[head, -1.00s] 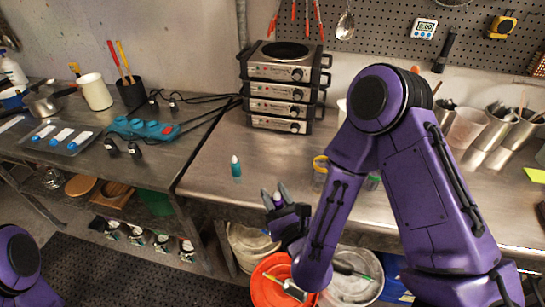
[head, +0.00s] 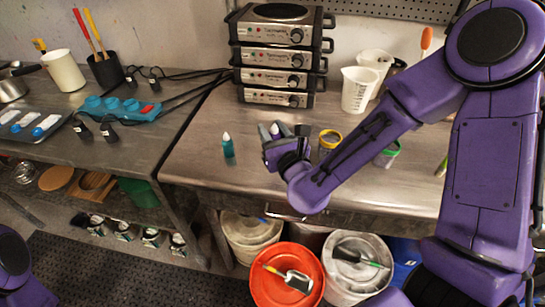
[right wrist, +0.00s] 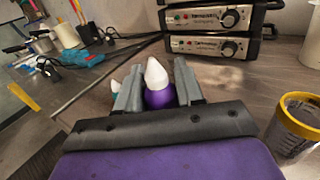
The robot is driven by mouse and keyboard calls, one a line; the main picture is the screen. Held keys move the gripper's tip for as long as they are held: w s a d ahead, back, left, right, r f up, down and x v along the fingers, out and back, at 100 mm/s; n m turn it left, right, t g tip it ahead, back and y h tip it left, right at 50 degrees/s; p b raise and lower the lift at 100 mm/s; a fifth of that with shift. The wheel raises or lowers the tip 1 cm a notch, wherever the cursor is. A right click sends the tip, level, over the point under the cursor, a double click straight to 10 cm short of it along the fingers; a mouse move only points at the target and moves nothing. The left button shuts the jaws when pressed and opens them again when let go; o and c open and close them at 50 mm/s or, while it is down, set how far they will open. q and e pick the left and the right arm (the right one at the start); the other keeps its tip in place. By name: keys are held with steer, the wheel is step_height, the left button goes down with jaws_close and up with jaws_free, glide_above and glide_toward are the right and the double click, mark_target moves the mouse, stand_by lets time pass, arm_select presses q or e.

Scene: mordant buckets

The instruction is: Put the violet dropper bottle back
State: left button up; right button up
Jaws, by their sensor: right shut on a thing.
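The violet dropper bottle (right wrist: 159,98), with a white cone-shaped cap, stands between the fingers of my right gripper (right wrist: 158,84) in the right wrist view. The gripper is shut on it. In the head view my right gripper (head: 272,138) is near the front part of the right-hand metal table (head: 200,160), and the bottle is mostly hidden by the fingers. A teal dropper bottle (head: 228,147) with a white tip stands upright on the table just left of the gripper. My left gripper is out of view.
A stack of hot plates (head: 276,55) stands behind. A yellow-lidded jar (head: 328,140) and a green-rimmed jar (head: 387,154) are to the right, with white beakers (head: 357,92) further back. An orange bucket (head: 262,291) and a white bucket (head: 335,297) stand below the front edge.

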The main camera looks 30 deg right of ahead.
steer(key=w+f, duration=0.1)
steer(key=f, duration=0.1)
steer(key=w+d+f, duration=0.1)
steer(key=f, duration=0.1)
steer(key=w+d+f, duration=0.1)
steer(key=f, duration=0.2)
steer(key=shift+w+f, duration=0.1)
steer(key=shift+f, duration=0.25)
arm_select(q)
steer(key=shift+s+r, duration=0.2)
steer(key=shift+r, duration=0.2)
arm_select(e)
steer(key=shift+f, duration=0.15)
steer(key=o, duration=1)
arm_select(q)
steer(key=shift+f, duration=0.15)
